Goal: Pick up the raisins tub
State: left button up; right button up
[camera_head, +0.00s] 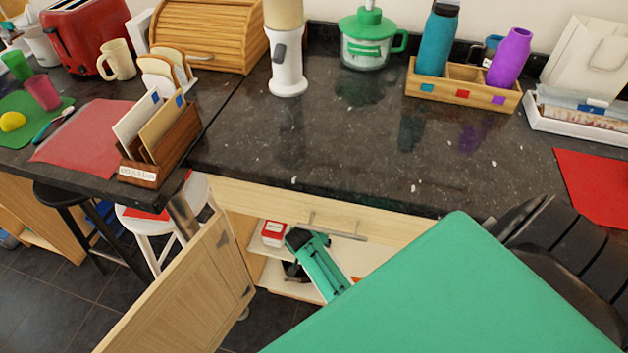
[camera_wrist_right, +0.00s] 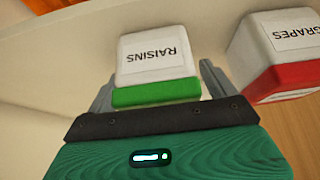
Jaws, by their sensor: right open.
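The raisins tub (camera_wrist_right: 157,62), white with a green lid and an upside-down RAISINS label, is in the right wrist view. My right gripper (camera_wrist_right: 156,78) is open, with one finger on either side of the tub's green end. I cannot tell whether the fingers touch it. In the head view my right arm's teal end reaches into the open cabinet under the counter; the raisins tub cannot be made out there. My left gripper is not in view.
A white and red grapes tub (camera_wrist_right: 280,52) stands close beside the raisins tub; it also shows in the head view (camera_head: 273,233). The cabinet door (camera_head: 185,290) hangs open to the left. The dark counter (camera_head: 330,150) overhangs the cabinet. A white stool (camera_head: 150,228) stands left.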

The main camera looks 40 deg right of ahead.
jog(key=shift+d+f, duration=0.15)
jog(key=shift+f, duration=0.05)
jog(key=shift+r, duration=0.1)
jog(key=c, duration=1.1)
